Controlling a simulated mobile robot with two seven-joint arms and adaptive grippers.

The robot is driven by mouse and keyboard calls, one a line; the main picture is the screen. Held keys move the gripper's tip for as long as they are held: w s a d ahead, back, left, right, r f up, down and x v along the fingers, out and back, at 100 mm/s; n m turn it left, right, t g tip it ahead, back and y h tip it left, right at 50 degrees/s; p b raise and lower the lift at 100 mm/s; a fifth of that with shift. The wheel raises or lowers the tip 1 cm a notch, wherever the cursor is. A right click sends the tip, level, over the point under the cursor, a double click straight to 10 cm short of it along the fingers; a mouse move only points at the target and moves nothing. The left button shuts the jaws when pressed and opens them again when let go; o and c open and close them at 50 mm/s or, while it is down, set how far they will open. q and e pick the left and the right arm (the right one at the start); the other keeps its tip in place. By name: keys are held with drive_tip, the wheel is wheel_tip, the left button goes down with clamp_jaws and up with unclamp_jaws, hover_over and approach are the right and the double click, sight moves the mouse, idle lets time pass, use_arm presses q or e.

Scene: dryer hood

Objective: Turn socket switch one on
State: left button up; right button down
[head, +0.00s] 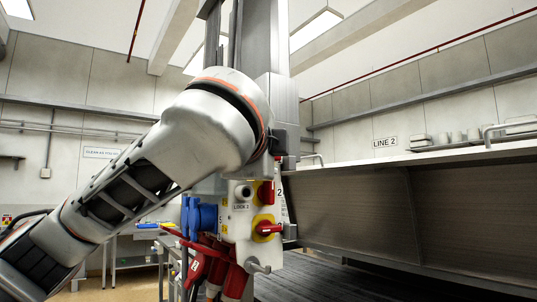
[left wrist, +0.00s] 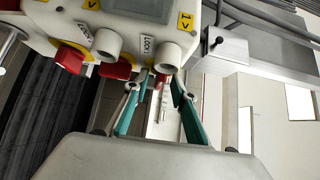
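A pale socket box (head: 229,222) with red rotary switches hangs from a metal column in the head view. The head view shows an upper red switch (head: 266,192) near a "LOCK 2" label and a lower red switch (head: 267,228) on a yellow plate. My left arm covers the box's top. In the left wrist view, the box (left wrist: 125,15) fills the top, with white round knobs and "LOCK" labels. My left gripper (left wrist: 158,88) is open there, its teal fingers apart around a small red part (left wrist: 160,80). I cannot tell whether they touch it. My right gripper is not in view.
Blue sockets (head: 200,216) and red plugs (head: 234,281) with cables sit on the box's left and underside. A large metal hood or counter (head: 400,210) stands close on the right.

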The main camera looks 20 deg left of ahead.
use_arm(q)
drive_tip(key=shift+c, duration=0.4)
clamp_jaws()
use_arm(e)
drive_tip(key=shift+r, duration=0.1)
